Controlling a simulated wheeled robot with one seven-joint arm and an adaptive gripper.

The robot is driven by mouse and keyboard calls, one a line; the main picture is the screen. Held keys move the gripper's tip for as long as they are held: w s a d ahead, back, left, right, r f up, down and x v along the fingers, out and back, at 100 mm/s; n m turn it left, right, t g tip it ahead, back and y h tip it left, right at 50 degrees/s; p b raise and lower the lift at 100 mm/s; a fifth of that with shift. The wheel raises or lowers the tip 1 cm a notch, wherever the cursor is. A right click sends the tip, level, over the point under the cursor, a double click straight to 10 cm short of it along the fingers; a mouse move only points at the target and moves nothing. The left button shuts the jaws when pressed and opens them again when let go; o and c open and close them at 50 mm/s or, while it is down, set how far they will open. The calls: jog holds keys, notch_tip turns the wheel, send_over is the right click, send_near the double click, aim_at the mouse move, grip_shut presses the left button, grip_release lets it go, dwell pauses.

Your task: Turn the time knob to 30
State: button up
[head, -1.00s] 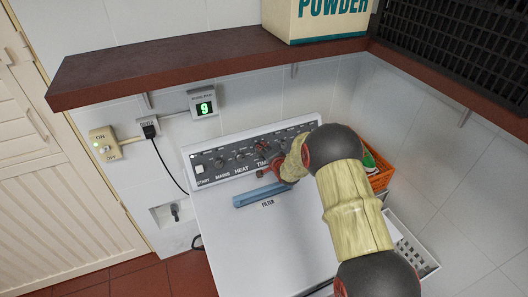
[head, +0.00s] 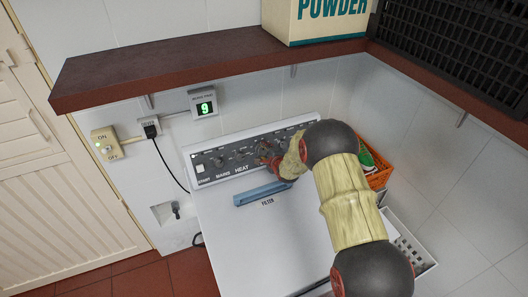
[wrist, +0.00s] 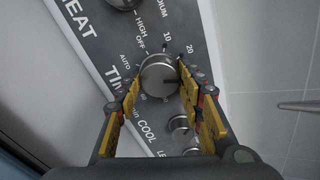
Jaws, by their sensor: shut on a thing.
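The time knob (wrist: 159,78) is a round silver dial on the dark control panel, seen in the middle of the wrist view. A dark pointer mark on it points right, below the 20 label. The labels OFF, 10 and 20 show above it; the scale at the right is covered by a finger. My gripper (wrist: 161,86) has its yellow-padded fingers on both sides of the knob and is shut on it. In the head view my gripper (head: 272,158) is at the panel and hides the knob.
The machine's white top (head: 265,235) has a blue filter handle (head: 262,193). A dark red shelf (head: 190,70) with a powder box (head: 325,22) overhangs the panel. An orange basket (head: 380,177) is at the right. A small display (head: 204,107) reads 9.

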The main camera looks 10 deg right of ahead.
jog(key=shift+f, duration=0.1)
dwell(0.3)
jog(key=o, duration=1.2)
jog(key=shift+c, duration=0.2)
jog(key=v, duration=1.2)
